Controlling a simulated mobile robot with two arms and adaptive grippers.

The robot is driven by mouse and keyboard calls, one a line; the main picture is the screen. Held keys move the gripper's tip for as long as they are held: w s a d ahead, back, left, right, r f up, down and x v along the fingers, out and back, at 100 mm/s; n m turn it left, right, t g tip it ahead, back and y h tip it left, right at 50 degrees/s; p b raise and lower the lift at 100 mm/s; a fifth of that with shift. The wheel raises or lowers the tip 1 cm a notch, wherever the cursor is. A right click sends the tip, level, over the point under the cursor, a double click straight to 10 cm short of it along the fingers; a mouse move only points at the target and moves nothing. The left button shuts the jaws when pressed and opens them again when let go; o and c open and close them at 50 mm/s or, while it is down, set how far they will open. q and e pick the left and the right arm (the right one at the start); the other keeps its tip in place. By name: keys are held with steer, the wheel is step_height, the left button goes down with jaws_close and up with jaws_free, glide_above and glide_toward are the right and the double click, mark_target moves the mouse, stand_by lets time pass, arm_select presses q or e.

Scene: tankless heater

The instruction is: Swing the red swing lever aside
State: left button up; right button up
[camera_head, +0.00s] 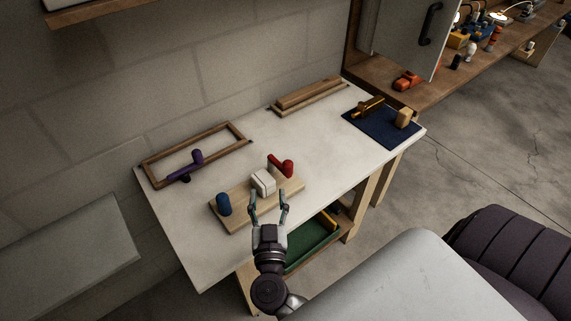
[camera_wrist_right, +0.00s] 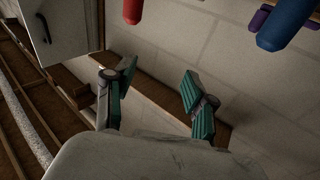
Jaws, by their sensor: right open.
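The red swing lever (camera_head: 283,166) sits at the far right end of a wooden board (camera_head: 235,224) on the white table, in the head view. A white block (camera_head: 263,182) sits beside it on the board, and a blue knob (camera_head: 224,204) stands at the board's left end. My right gripper (camera_head: 268,194) is open at the near side of the white block, short of the red lever. Contact with the block cannot be told. In the right wrist view my open fingers (camera_wrist_right: 158,75) have nothing between them; a red piece (camera_wrist_right: 132,10) shows at the top edge. My left gripper is not in view.
A purple lever (camera_head: 185,166) lies by a wooden frame (camera_head: 236,125) at the back left. A wooden rail (camera_head: 308,94) is at the back. A dark blue mat (camera_head: 375,133) with brass and wooden pieces lies at the right. The table between them is clear.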

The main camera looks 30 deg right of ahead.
mark_target(287, 168)
steer(key=w+d+g, duration=0.1)
steer(key=w+d, duration=0.2)
steer(key=w+d+f+m+g+h+p, duration=0.1)
steer(key=w+d, duration=0.1)
steer(key=d, duration=0.2)
steer(key=w+d+f+h, duration=0.1)
steer(key=w+d, duration=0.2)
steer(key=d, duration=0.1)
steer(key=shift+w+d+f+m+g+p, duration=0.1)
steer(key=shift+w+f+m+g+p, duration=0.2)
steer(key=shift+g+p, duration=0.1)
jaws_close()
